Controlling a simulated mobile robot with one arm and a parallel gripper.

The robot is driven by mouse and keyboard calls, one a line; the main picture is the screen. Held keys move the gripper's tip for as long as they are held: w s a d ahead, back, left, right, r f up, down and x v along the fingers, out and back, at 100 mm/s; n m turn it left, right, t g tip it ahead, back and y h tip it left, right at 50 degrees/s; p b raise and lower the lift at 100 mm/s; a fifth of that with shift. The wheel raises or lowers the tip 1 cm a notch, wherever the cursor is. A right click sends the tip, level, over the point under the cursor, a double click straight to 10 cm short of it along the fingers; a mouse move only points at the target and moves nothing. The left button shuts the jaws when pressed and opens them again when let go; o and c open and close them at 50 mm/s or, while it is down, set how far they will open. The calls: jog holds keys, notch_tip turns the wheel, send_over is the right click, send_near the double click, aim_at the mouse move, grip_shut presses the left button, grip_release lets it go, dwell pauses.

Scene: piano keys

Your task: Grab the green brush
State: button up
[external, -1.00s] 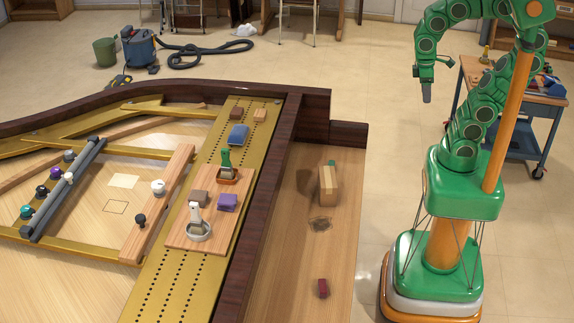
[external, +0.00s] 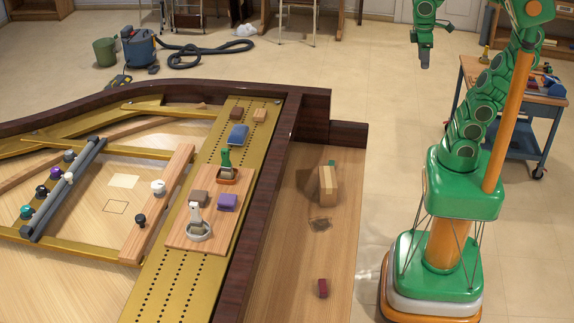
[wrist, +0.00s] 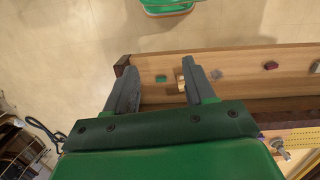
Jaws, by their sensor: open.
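A green-handled tool (external: 226,158), which looks like the green brush, stands upright with a reddish-brown base on a wooden board (external: 180,233) on the piano's gold plate. I cannot make it out in the wrist view. My gripper (external: 425,62) hangs pointing down at the top of the external view, well to the right of the brush and beyond the piano's edge. The wrist view shows its two grey fingers (wrist: 160,68) apart, with nothing held between them.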

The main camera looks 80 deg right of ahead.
jog(key=w+d+n+t+h, duration=0.35)
jog(key=w+n, duration=0.35)
jog(key=w, duration=1.2)
jog(key=w+a+r+n+t+h, duration=0.1)
jog(key=w+a+n+t, duration=0.2)
jog(key=w, duration=0.5)
jog(key=w+a+r+n+t+h, duration=0.1)
jog(key=w+a+r+n+t, duration=0.1)
jog(key=w+n, duration=0.55)
jog(key=n+t+y, duration=0.6)
jog(key=n, duration=1.1)
send_over(231, 166)
jog(key=s+d, duration=0.1)
jog(key=s, duration=0.4)
notch_tip(231, 166, down, 3)
jog(key=shift+n, duration=0.35)
jog(key=f, duration=2.7)
jog(key=shift+s+a+f, duration=0.1)
jog(key=shift+a+f, duration=0.05)
jog(key=shift+a, duration=0.15)
jog(key=shift+w+a+f, duration=0.1)
jog(key=shift+w+f, duration=0.2)
jog(key=shift+w, duration=0.1)
jog(key=shift+w+f+t, duration=0.15)
jog(key=shift+w+t, duration=0.1)
jog(key=shift+w, duration=0.5)
jog(key=shift+x, duration=2.6)
